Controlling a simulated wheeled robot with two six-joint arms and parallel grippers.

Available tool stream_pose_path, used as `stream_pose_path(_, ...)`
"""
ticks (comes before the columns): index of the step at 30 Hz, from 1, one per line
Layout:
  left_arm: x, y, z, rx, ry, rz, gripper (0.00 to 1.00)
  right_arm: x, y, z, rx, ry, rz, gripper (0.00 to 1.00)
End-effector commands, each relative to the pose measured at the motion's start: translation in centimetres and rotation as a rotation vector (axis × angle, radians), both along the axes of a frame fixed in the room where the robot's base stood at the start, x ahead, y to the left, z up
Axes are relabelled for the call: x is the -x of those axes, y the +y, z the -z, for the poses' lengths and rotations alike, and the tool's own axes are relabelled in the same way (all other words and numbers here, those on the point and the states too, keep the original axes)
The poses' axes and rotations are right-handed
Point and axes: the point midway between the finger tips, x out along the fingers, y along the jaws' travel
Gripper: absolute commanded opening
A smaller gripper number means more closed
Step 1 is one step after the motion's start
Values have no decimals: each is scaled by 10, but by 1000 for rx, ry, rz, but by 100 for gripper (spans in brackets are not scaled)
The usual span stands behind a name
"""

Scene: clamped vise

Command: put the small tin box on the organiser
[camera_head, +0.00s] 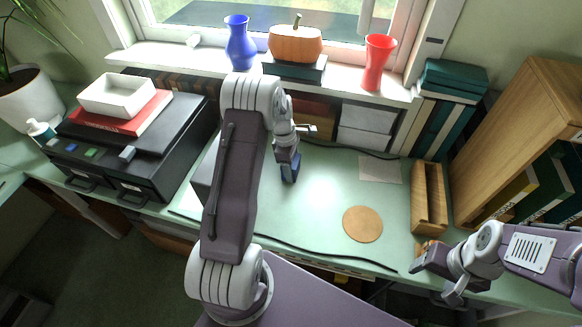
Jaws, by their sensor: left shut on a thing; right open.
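My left gripper (289,158) points down over the green desk, right of the black organiser. It is shut on a small dark blue thing (290,172), probably the small tin box. The fingers partly hide it, and I cannot tell if it touches the desk. The black organiser (118,193), with drawers in its front, stands at the left. A red book, a white tray (118,95) and small green, blue and grey pieces are on top of it. My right gripper (434,275) is open and empty near the desk's front right edge.
A round cork mat (362,224) and a wooden holder (429,198) are on the right of the desk. A wooden shelf (515,125) stands at the far right. A blue vase (240,45), a pumpkin (295,43) and a red vase (379,63) line the sill.

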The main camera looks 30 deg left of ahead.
Motion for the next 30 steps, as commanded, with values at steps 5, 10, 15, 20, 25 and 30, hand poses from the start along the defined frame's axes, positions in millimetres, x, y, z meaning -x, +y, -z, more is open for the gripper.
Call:
stream_pose_path(5, 0, 0, -1, 0, -1, 0, 16, 0, 0, 0, 0, 0, 0, 67)
stream_pose_path(10, -1, 0, -15, -1, -3, 0, 16, 0, 0, -2, 0, 0, 0, 67)
stream_pose_path(15, 0, -3, -47, -1, -4, 2, 16, 0, 0, -5, 0, 0, 0, 67)
stream_pose_path(20, 11, -40, -67, -1, -4, 5, 16, 0, 0, -5, 0, 0, 0, 67)
stream_pose_path(25, 23, -76, -89, 0, -4, 5, 16, 0, 0, -7, 0, 0, 0, 67)
stream_pose_path(30, 31, -101, -104, 0, -1, 3, 16, 0, 0, -8, 0, 0, 0, 67)
